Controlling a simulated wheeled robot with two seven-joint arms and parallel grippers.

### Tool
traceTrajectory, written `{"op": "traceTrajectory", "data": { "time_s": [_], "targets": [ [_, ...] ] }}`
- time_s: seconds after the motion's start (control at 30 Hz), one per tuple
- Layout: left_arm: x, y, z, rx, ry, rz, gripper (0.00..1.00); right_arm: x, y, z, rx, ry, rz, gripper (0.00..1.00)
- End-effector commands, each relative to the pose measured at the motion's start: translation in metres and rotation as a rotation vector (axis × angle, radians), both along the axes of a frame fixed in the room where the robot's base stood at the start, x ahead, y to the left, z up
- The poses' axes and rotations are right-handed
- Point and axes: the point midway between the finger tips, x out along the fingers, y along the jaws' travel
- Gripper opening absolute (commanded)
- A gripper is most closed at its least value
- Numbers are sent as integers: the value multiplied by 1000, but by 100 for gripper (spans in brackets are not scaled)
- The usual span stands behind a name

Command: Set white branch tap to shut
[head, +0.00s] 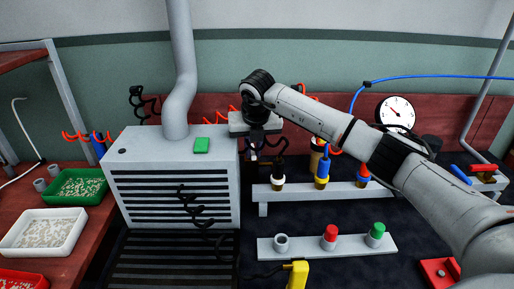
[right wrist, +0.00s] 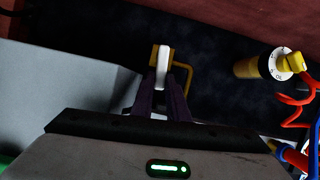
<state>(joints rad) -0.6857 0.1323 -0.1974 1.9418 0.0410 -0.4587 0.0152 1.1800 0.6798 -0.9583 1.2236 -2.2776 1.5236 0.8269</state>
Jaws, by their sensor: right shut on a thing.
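My right gripper (head: 254,150) reaches down beside the grey slatted box, behind the small rail. In the right wrist view its dark fingers (right wrist: 166,90) are closed on a white tap lever (right wrist: 165,58). Brass-coloured tap parts (right wrist: 154,56) show at the lever's far end, with a yellow bent piece to the right. The tap's body and pipe are mostly hidden by the fingers and wrist, so I cannot tell the lever's angle to the pipe. In the head view the gripper and arm hide most of the tap. My left gripper is not in view.
A rail (head: 340,192) with several tools stands to the right. A brass fitting with a white dial (right wrist: 280,64) is right in the wrist view.

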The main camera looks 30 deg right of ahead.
Motion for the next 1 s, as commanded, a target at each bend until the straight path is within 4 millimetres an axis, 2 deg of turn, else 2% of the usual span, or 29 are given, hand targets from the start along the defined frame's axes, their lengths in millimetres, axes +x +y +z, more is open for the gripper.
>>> {"op": "traceTrajectory", "data": {
  "time_s": [0.3,0.8,0.83,0.9,1.0],
  "targets": [
    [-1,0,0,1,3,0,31,4,5,2,2,-4,-102,0],
    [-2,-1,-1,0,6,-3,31,4,5,2,2,-6,-120,0],
    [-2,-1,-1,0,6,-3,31,4,5,2,2,-6,-120,19],
    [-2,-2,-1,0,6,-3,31,4,5,2,2,-5,-120,31],
    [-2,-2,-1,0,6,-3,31,4,6,1,2,-4,-119,33]
  ]
}}
